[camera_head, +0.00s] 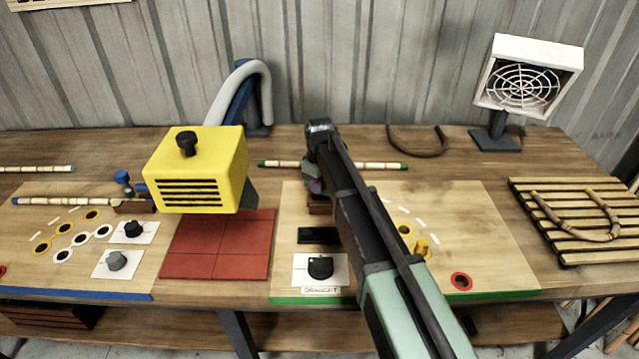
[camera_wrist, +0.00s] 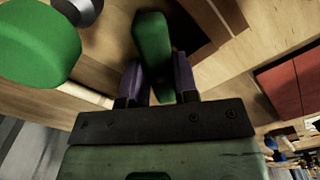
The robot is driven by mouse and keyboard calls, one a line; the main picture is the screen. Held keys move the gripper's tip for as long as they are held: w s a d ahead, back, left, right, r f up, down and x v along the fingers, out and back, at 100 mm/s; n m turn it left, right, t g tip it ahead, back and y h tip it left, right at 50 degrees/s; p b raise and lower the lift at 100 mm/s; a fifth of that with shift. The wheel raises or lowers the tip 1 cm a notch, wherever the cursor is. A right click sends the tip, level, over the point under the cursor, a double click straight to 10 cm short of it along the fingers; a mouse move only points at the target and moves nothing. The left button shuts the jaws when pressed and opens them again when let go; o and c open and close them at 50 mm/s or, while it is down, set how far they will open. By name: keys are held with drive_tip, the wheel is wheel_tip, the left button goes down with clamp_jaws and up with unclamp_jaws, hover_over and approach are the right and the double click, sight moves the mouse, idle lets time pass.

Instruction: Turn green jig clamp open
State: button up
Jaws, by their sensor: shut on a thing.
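The green jig clamp shows in the wrist view as a green lever (camera_wrist: 152,45) standing between my purple fingertips. My gripper (camera_wrist: 158,80) is shut on this lever. A large rounded green knob (camera_wrist: 38,45) on a grey stem is to the left of the lever in that view, apart from the fingers. In the head view my gripper (camera_head: 314,182) is at the back left of the green-edged jig board (camera_head: 460,220), and my arm hides most of the clamp. A rattan pole (camera_head: 285,164) with green ends runs behind my gripper.
A yellow box heater (camera_head: 195,165) stands left of my arm above red tiles (camera_head: 215,250). A fan (camera_head: 525,80) and slatted rack (camera_head: 535,225) are right.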

drive_tip(key=n, duration=0.3)
drive_tip(key=shift+n, duration=2.2)
drive_tip(key=o, duration=0.9)
wheel_tip(320, 180, up, 11)
drive_tip(key=p, duration=1)
drive_tip(key=shift+f+p, duration=0.1)
drive_tip(key=shift+p, duration=0.3)
